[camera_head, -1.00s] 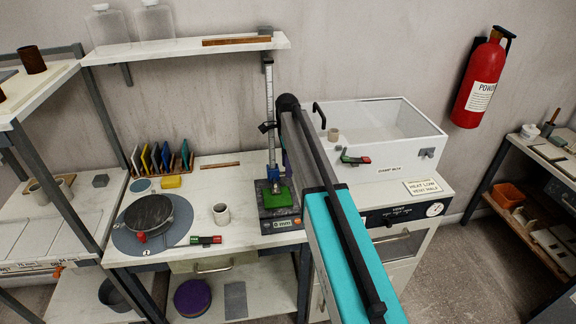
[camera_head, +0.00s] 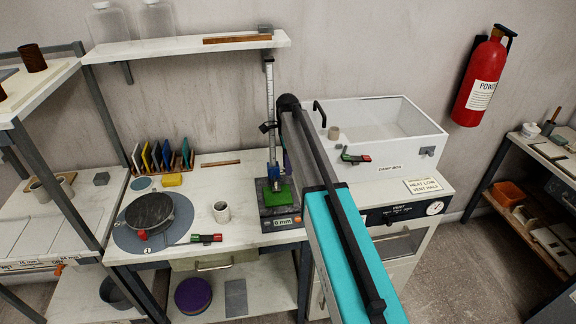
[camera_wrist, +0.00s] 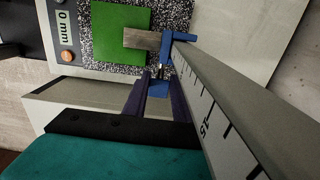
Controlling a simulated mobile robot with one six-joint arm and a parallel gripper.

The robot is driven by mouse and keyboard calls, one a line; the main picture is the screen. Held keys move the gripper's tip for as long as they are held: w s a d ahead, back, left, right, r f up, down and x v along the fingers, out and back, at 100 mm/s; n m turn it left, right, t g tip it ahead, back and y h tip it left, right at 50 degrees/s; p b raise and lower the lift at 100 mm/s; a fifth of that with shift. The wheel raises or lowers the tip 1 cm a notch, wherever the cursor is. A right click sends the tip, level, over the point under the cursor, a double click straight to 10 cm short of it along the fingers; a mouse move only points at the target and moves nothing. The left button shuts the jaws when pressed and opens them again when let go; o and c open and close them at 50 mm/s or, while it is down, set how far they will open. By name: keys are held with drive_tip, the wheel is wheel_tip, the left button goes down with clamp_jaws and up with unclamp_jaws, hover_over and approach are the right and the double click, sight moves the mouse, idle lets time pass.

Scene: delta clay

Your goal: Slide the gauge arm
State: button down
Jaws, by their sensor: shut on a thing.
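The height gauge's pale upright scale (camera_head: 270,110) stands at the back of a speckled plate on the bench; it also shows at an angle in the wrist view (camera_wrist: 225,120). The gauge arm is a blue slider (camera_wrist: 180,52) on that scale, low down, with a short grey bar (camera_wrist: 144,39) reaching over the green square (camera_wrist: 118,32). The green square also shows in the head view (camera_head: 278,197). My gripper (camera_wrist: 160,82) is shut on the blue part of the gauge arm, its dark purple fingers either side. My arm partly hides the gripper in the head view.
A display reading 0 mm (camera_wrist: 62,20) is at the plate's front. A white box (camera_head: 385,148) stands close at right. A white cup (camera_head: 221,212) and a dark turntable (camera_head: 149,215) are left of the gauge. A wall shelf (camera_head: 180,48) is above, near the scale's top.

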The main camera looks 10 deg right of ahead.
wheel_tip(320, 180, up, 9)
drive_tip(key=p, duration=0.1)
drive_tip(key=shift+p, duration=0.35)
drive_tip(key=shift+f, duration=0.15)
drive_tip(key=c, duration=1.4)
unclamp_jaws()
drive_tip(key=shift+c, duration=0.2)
wheel_tip(320, 180, up, 14)
drive_tip(key=b, duration=0.4)
drive_tip(key=shift+f, duration=0.1)
drive_tip(key=shift+c, duration=0.2)
